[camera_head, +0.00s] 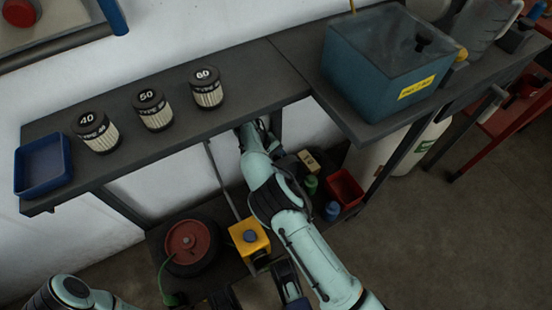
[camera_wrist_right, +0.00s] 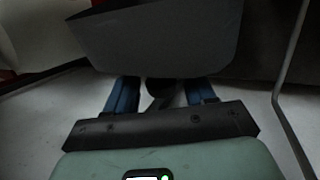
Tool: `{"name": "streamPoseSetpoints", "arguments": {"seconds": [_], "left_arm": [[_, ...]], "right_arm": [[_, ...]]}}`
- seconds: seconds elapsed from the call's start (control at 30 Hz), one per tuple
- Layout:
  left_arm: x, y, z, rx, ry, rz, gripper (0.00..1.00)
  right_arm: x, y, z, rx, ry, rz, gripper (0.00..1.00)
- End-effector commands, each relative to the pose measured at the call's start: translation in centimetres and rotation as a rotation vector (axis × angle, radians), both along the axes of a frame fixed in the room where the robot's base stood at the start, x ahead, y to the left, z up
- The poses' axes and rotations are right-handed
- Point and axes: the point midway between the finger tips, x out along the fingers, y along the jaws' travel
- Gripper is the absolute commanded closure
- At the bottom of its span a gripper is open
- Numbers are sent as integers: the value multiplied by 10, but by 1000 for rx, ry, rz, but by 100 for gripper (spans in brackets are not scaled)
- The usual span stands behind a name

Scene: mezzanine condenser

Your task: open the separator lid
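The separator (camera_head: 375,80) is a blue-teal box with a yellow label, standing on the right-hand bench in the head view. Its grey, see-through lid (camera_head: 385,40) lies flat over the top and looks closed. A black handle (camera_head: 422,44) stands on the lid. My right arm reaches up to the bench's front edge, left of and apart from the separator; its gripper is hidden there. In the right wrist view my right gripper (camera_wrist_right: 161,93) has its blue fingers apart. A dark grey shape covers the tips, and a dark form shows between them. My left gripper is out of view.
Three filters marked 40 (camera_head: 96,132), 50 (camera_head: 152,110) and 60 (camera_head: 207,88) and a blue tray (camera_head: 43,165) stand on the left bench (camera_head: 250,80). A jug (camera_head: 485,28) stands beyond the separator. A red bin (camera_head: 345,188) and a yellow box (camera_head: 249,240) are below.

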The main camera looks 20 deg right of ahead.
Motion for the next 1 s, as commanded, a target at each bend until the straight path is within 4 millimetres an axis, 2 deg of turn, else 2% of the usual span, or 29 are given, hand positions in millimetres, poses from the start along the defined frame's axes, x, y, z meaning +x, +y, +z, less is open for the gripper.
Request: {"name": "streamPoseSetpoints", "arguments": {"seconds": [0.27,0.5,0.7,1.0], "left_arm": [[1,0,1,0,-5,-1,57],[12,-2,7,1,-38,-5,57],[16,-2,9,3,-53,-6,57],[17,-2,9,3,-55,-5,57]], "right_arm": [[2,3,5,2,-4,3,46],[8,18,40,2,-5,2,46],[12,28,63,1,-2,2,46],[13,30,68,0,0,0,46]]}}
